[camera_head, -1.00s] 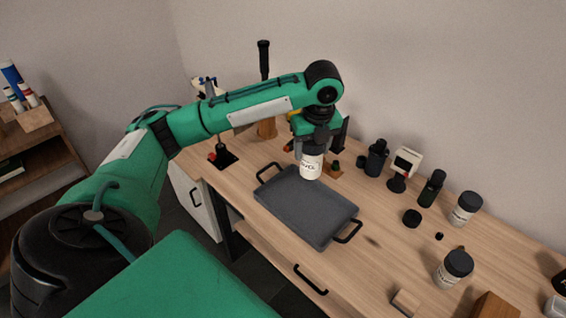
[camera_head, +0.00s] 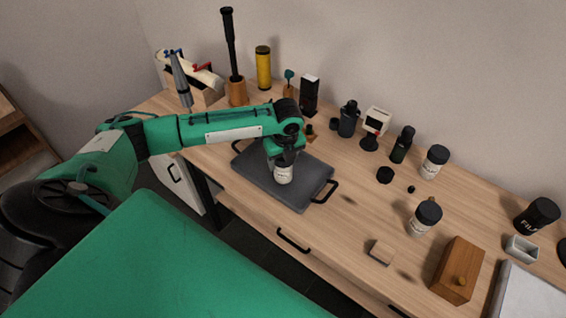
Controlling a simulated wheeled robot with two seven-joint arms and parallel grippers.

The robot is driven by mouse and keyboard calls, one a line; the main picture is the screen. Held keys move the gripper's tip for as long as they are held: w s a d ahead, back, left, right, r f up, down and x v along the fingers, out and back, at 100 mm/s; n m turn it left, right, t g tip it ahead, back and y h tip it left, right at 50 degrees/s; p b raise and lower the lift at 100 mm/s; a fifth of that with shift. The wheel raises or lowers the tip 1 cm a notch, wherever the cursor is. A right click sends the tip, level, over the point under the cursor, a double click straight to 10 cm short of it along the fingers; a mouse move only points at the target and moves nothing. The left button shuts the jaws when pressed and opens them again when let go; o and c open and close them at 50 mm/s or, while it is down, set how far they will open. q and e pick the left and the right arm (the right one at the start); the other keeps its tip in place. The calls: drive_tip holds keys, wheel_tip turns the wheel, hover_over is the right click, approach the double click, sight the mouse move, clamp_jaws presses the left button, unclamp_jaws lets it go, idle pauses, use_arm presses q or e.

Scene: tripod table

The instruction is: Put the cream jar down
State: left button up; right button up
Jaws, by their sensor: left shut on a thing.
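The cream jar (camera_head: 283,175) is a small pale jar with dark lettering. My left gripper (camera_head: 284,160) is shut on its upper part from above. The jar is upright over the dark grey tray (camera_head: 308,194). I cannot tell whether its base touches the tray floor. The tray lies on the wooden table and has black handles at its two ends. My gripper fingers and wrist hide the top of the jar. My right gripper is not in view.
Two similar jars with black lids, one farther back (camera_head: 434,162) and one nearer (camera_head: 424,218), stand to the right. Dark bottles (camera_head: 348,119) stand behind the tray. A wooden box (camera_head: 457,270) is at the front right. The table between tray and nearer jar is mostly clear.

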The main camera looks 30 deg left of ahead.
use_arm(q)
wheel_tip(320, 180, down, 2)
drive_tip(key=shift+f, duration=0.2)
drive_tip(key=o, duration=1)
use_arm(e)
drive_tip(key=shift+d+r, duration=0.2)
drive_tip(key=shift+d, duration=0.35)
use_arm(q)
drive_tip(key=r, duration=0.3)
drive_tip(key=r+b, duration=0.1)
drive_tip(key=r, duration=0.3)
drive_tip(key=d+r+b, duration=0.1)
drive_tip(key=r, duration=0.3)
drive_tip(key=shift+s+d+r, duration=0.1)
drive_tip(key=shift+s, duration=0.15)
drive_tip(key=shift+s+r, duration=0.1)
drive_tip(key=shift+r, duration=0.45)
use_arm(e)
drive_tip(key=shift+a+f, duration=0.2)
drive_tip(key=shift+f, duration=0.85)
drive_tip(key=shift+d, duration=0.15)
